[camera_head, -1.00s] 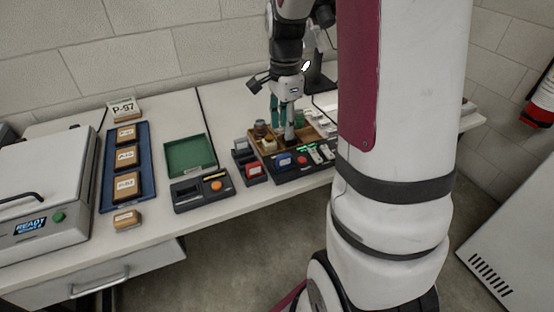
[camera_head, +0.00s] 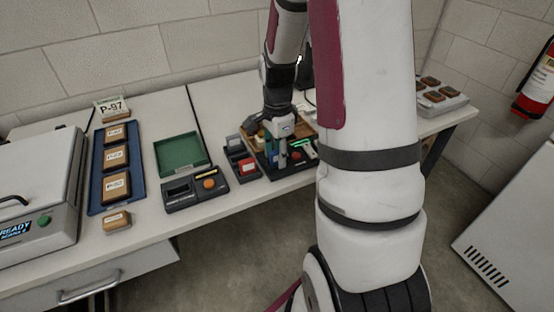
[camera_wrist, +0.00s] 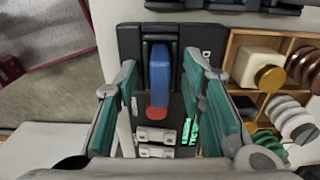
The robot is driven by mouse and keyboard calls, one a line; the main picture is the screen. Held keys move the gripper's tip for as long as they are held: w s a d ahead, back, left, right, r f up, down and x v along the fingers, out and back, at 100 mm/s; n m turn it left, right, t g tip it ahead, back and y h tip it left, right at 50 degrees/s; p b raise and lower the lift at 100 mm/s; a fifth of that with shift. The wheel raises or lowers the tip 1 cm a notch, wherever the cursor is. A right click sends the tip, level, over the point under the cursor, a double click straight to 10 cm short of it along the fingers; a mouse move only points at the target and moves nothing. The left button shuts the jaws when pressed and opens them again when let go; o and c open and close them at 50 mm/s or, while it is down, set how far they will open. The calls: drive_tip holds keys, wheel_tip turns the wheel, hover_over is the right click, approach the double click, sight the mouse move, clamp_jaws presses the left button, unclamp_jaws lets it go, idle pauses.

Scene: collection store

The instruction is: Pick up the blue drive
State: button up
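The blue drive (camera_wrist: 160,72) sits in a slot of a black dock (camera_wrist: 130,42) in the wrist view, with a red rounded piece (camera_wrist: 157,113) at its lower end. My gripper (camera_wrist: 160,62) is open, its teal-padded fingers on either side of the blue drive with a visible gap to each. In the head view my gripper (camera_head: 283,158) points down over the black dock (camera_head: 285,173) and partly hides it.
A wooden tray (camera_wrist: 237,50) with jars and discs stands close to the right finger.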

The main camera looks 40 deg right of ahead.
drive_tip(key=shift+c, duration=0.3)
clamp_jaws()
drive_tip(key=shift+r, duration=0.15)
drive_tip(key=shift+r, duration=0.5)
drive_tip(key=shift+s+a+r+p, duration=0.1)
drive_tip(key=shift+s+r+p, duration=0.15)
drive_tip(key=shift+r, duration=0.4)
drive_tip(key=shift+s+a+r+p, duration=0.15)
drive_tip(key=shift+s+r, duration=0.1)
drive_tip(key=shift+r, duration=0.35)
drive_tip(key=s+a+r+b, duration=0.1)
drive_tip(key=s+a+b, duration=0.2)
drive_tip(key=s, duration=1.1)
drive_tip(key=shift+a+b, duration=0.35)
drive_tip(key=shift+a, duration=0.45)
